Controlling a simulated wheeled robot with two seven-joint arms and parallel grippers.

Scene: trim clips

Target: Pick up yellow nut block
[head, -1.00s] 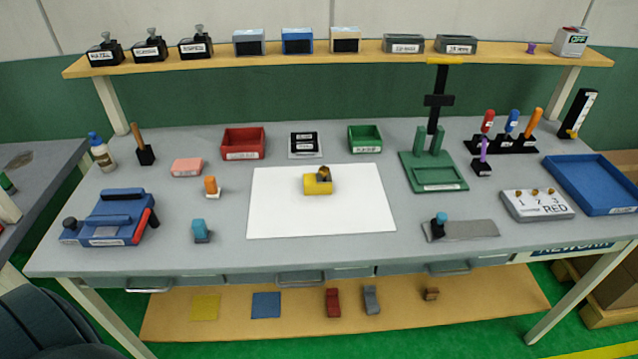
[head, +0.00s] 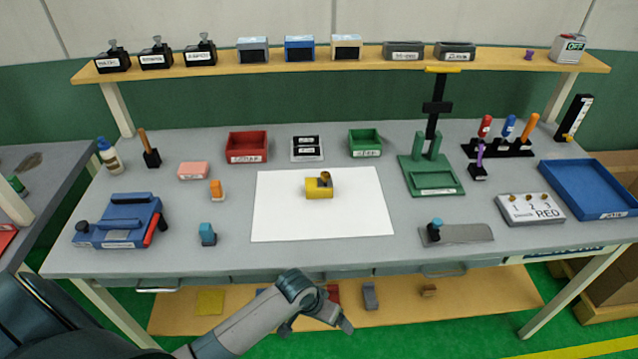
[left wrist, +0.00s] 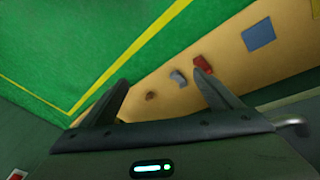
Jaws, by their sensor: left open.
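The yellow nut block (head: 319,188), with a dark brass-coloured piece at its upper right, sits on the white sheet (head: 360,220) in the middle of the bench in the head view. My left gripper (head: 317,328) is low in front of the bench's front edge, well apart from the block. Its jaws are open and empty; the fingers also show in the left wrist view (left wrist: 162,72). The left wrist view shows the floor and lower shelf, and the yellow block is not in it. My right gripper is not in view.
The bench's front edge with drawer handles (head: 442,272) lies between my left gripper and the block. A green stand (head: 432,175) is to the right. The sheet around the block is clear.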

